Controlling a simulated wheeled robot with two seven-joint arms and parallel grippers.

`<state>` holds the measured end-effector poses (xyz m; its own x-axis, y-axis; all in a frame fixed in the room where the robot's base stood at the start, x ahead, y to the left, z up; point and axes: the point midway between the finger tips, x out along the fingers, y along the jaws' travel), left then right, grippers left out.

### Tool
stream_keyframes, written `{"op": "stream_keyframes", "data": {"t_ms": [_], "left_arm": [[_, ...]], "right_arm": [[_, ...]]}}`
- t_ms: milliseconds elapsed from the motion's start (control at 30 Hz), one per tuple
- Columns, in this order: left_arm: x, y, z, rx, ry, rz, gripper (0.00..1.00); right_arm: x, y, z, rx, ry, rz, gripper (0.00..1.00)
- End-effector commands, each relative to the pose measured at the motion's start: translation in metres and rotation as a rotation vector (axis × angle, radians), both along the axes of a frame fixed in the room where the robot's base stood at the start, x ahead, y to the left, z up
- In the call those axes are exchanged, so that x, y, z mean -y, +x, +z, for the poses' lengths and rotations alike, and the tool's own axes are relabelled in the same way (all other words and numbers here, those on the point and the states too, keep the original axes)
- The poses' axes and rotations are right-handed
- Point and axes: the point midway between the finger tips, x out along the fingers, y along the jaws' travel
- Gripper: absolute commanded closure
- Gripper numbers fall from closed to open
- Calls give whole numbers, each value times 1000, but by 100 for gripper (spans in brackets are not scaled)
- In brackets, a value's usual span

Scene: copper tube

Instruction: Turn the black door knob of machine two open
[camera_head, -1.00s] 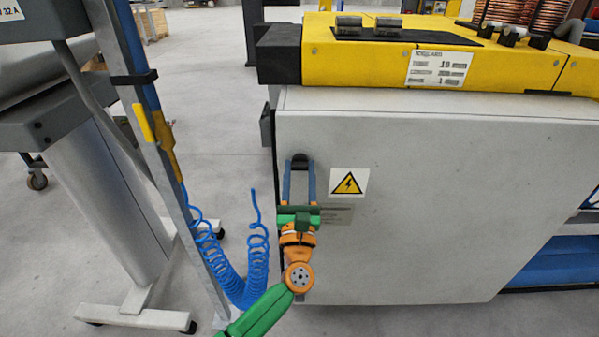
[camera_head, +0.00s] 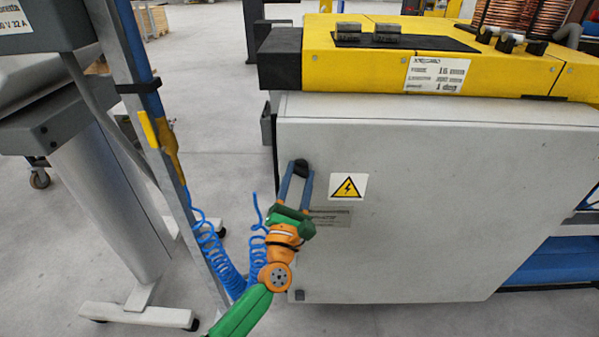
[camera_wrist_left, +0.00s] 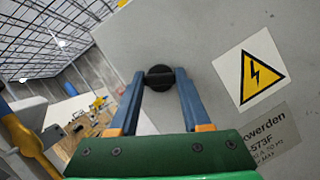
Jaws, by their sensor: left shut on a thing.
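The black door knob (camera_head: 301,165) sits near the upper left of the grey door (camera_head: 430,220) of the machine with the yellow top. My left gripper (camera_head: 299,177) is shut on this knob, with one blue finger on each side. The fingers lean, with the wrist below and to the left of the knob. In the left wrist view the knob (camera_wrist_left: 159,77) shows between the two fingertips, which partly cover its sides. The door's left edge lies close against the machine's face, and I see no clear gap. My right gripper is not in view.
A yellow warning sign (camera_head: 348,187) and a grey label (camera_head: 330,218) are right of the knob. A second small black knob (camera_head: 299,295) is low on the door. A coiled blue hose (camera_head: 215,255) hangs on a metal post (camera_head: 170,150) at left, near my arm.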

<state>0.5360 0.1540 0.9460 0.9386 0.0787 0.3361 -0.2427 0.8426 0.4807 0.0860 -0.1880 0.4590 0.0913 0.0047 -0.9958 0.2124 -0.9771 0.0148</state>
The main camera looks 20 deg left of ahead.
Motion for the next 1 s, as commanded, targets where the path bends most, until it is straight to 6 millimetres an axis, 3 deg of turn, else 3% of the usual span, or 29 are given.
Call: {"op": "stream_keyframes", "data": {"t_ms": [1000], "left_arm": [[-2,-1,8,-252,870,0,100]], "right_arm": [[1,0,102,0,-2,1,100]]}}
